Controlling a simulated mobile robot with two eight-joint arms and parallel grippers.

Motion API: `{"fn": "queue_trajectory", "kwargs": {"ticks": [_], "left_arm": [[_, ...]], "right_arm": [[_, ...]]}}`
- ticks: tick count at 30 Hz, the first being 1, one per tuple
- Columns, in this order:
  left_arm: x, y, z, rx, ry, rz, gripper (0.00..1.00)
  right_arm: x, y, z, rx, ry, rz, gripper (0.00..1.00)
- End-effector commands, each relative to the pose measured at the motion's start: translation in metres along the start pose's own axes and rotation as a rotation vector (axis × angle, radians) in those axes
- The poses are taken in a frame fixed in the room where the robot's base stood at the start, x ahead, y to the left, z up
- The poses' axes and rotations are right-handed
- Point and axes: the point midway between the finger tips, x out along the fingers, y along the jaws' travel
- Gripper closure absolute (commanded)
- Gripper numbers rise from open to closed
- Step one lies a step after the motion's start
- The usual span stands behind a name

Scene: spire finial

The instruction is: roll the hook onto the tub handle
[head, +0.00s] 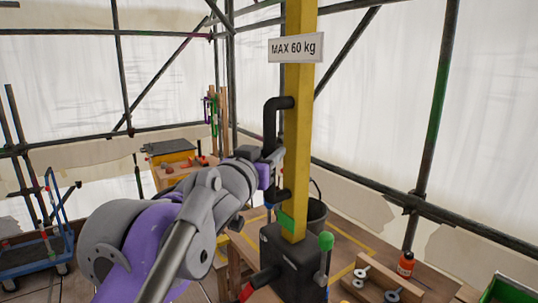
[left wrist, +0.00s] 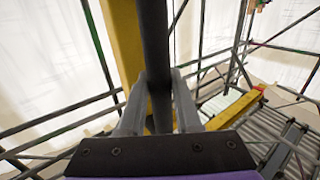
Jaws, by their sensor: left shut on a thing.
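My left gripper (head: 274,160) is shut on the black handle (head: 270,118) on the side of the yellow post (head: 299,130). In the left wrist view, the fingers (left wrist: 158,115) stand on either side of the handle's dark bar (left wrist: 153,45), with the yellow post (left wrist: 122,40) just behind. A dark tub (head: 316,216) stands on the wooden table behind the post. Its thin handle (head: 319,187) arches up above the rim, and the post and base partly hide the tub. I cannot make out a hook in either view. My right gripper is not in view.
The post rises from a black base (head: 292,262) with a green-knobbed lever (head: 326,243). An orange bottle (head: 406,264) and a wooden tray (head: 371,297) of metal-ended parts stand right. A blue trolley (head: 35,254) stands left. Scaffold poles surround the place.

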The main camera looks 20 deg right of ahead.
Motion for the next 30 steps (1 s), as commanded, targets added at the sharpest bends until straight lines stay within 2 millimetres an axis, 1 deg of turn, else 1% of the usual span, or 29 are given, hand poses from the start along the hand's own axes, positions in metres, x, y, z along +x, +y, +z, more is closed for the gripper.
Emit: {"fn": "queue_trajectory", "kwargs": {"ticks": [1,7,8,9,12,20,23,26,30], "left_arm": [[0.0,-0.001,0.003,-0.001,-0.006,-0.004,1.0],[0.0,-0.001,0.003,-0.001,-0.006,-0.004,1.0],[0.0,-0.001,0.003,0.0,-0.006,-0.004,0.62],[0.0,-0.001,0.003,0.0,-0.006,-0.004,0.55],[0.0,-0.001,0.003,0.0,-0.006,-0.004,0.38],[0.0,-0.001,0.003,-0.001,-0.005,-0.003,0.38],[-0.004,-0.001,0.003,-0.001,-0.006,-0.003,0.38],[-0.016,-0.001,0.004,0.0,-0.006,-0.004,0.38],[-0.043,-0.001,0.004,-0.001,-0.006,-0.004,0.38]], "right_arm": [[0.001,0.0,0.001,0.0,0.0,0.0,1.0],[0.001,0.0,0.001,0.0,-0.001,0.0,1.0],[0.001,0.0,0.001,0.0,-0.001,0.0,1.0],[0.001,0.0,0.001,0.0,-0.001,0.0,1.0],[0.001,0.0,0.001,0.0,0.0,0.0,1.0],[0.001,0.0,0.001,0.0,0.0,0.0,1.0],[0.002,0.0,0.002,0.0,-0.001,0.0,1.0],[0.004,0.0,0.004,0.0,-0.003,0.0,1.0],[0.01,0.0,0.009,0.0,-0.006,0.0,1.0]]}}
